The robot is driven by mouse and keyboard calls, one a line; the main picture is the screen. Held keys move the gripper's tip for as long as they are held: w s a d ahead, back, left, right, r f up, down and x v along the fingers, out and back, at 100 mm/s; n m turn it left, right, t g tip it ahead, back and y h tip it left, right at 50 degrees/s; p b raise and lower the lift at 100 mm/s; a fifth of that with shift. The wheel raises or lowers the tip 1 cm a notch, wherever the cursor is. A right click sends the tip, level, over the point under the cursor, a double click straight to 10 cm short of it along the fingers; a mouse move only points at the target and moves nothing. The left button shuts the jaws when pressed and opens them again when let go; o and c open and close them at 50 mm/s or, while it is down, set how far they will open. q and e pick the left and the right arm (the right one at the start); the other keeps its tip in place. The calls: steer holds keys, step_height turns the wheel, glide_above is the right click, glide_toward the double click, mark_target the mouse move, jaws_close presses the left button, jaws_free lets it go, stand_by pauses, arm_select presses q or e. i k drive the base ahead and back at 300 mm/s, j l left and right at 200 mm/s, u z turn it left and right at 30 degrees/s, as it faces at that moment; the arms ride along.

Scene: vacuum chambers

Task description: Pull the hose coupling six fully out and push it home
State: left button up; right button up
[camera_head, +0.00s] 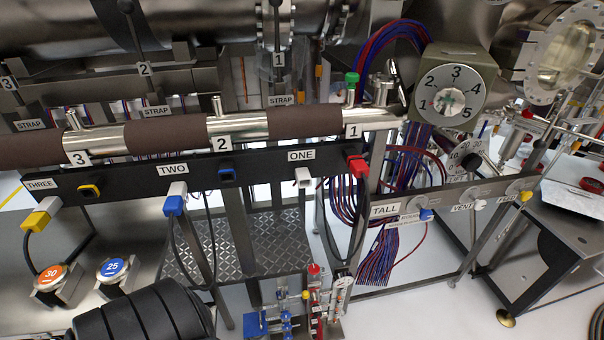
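I cannot make out a label reading six on any part, so I cannot tell which piece is hose coupling six. A small cluster of blue, red, white and yellow fittings (318,308) stands low in the middle, too small to read. A black panel (125,183) labelled THREE, TWO and ONE carries a yellow plug (41,214), a blue plug (174,204), a white plug (304,177) and a red plug (358,166). Neither of my grippers shows in the head view.
A black ribbed body (145,312) fills the lower left. Orange 30 and blue 25 buttons (113,267) sit beyond it. A numbered dial (452,99) is at upper right. A brown-wrapped pipe (165,138) runs above the panel. Loose cables (378,258) hang right of centre.

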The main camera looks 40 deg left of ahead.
mark_target(316, 308)
steer(key=u, duration=1.15)
